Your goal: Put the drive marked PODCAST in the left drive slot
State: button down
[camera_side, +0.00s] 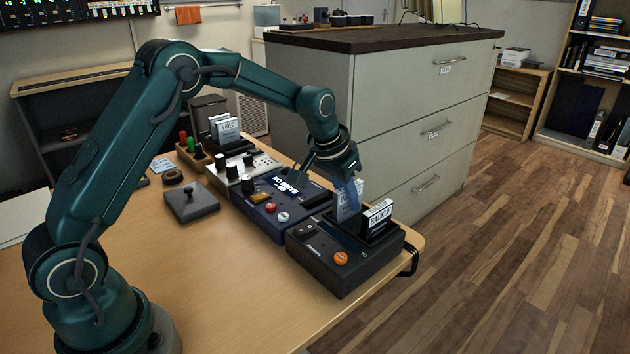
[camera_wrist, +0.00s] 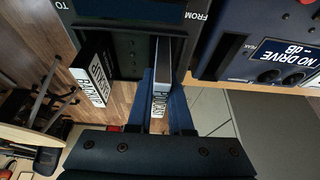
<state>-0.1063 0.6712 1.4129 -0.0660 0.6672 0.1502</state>
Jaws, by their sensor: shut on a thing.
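The PODCAST drive (camera_wrist: 160,97), with a white label, is between the fingers of my gripper (camera_wrist: 163,84) in the wrist view. In the side view my gripper (camera_side: 350,185) is shut on this drive (camera_side: 346,208), upright at the back of the black two-slot unit (camera_side: 325,268). The drive is at the slot on the FROM side; I cannot tell how deep its lower end sits. A drive marked BACKUP (camera_side: 378,216) stands in the other slot, towards the TO side; it also shows in the wrist view (camera_wrist: 92,78).
A blue unit (camera_side: 262,208) with a NO DRIVE display stands left of the black unit. Behind it are a white knob panel (camera_side: 240,172) and a rack with several drives (camera_side: 228,130). A grey cabinet (camera_side: 400,120) rises close behind my gripper. The table front (camera_side: 230,280) is clear.

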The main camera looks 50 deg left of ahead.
jog(key=shift+f, duration=0.35)
jog(key=c, duration=1.1)
grip_release()
jog(key=v, duration=1.1)
